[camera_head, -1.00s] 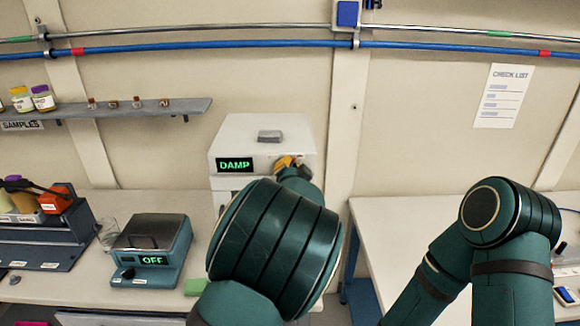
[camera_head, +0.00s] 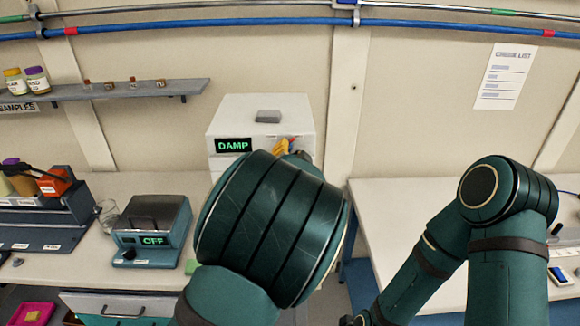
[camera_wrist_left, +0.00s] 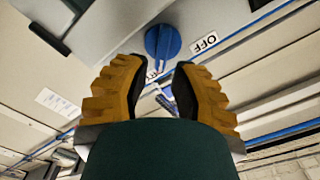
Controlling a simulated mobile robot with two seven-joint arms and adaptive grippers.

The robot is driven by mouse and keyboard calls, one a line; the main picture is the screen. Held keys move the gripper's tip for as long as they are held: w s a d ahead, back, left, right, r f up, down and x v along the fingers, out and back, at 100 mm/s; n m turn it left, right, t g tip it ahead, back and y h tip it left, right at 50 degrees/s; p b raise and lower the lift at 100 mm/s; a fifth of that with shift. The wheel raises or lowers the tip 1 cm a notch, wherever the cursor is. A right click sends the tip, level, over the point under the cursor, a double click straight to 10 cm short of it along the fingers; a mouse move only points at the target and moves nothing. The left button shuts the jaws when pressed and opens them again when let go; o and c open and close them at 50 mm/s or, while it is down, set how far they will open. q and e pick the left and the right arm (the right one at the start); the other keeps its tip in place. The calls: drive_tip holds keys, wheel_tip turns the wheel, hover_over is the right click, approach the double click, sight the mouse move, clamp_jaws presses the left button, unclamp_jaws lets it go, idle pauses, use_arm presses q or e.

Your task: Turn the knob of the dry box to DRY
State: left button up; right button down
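The dry box (camera_head: 240,112) is a white box at the middle back of the bench. Its green display (camera_head: 233,145) reads DAMP. In the left wrist view, a round blue knob (camera_wrist_left: 162,41) shows just beyond my fingertips, with an OFF label (camera_wrist_left: 205,42) beside it. Another label (camera_wrist_left: 152,73) is partly hidden by the fingers. My left gripper (camera_wrist_left: 157,68) is open, its yellow fingers apart with nothing between them. In the head view my left arm hides the box's lower front and the knob; a bit of yellow finger shows at its right side. My right gripper is out of view.
A grey object (camera_head: 268,116) lies on top of the box. A teal device (camera_head: 152,225) reading OFF stands to the left on the bench. A shelf (camera_head: 120,91) with jars is on the back wall. The right table (camera_head: 400,205) is largely clear near the wall.

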use_arm(q)
drive_tip(key=s, duration=0.9)
